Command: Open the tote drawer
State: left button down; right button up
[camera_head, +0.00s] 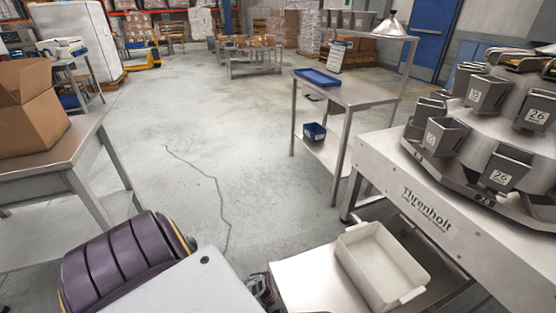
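A whitish, open-topped tote (349,263) sits at the lower right, beside and partly below the bench of the weigher marked Threnholt (405,160). It looks empty, and a rim or handle edge shows at its near end. A pale flat surface (310,282) lies directly to its left; I cannot tell whether this is part of the drawer. The drawer front, its runners and how far it is out are not clear. Neither of my grippers can be made out. A small dark mechanical piece (261,289) shows at the bottom edge, too cut off to identify.
A purple ribbed, rounded body (120,262) and a grey panel (190,288) fill the lower left. A table with a cardboard box (35,115) stands left. A steel table with a blue tray (317,77) stands behind the tote. The cracked floor between is clear.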

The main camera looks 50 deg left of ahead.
pick_arm(q)
jog(key=shift+a, duration=0.15)
jog(key=c, duration=1.5)
grip_release()
jog(key=shift+o, duration=0.2)
jog(key=shift+r, duration=0.15)
jog(key=v, duration=1.1)
jog(key=shift+r, duration=0.25)
jog(key=shift+a, duration=0.15)
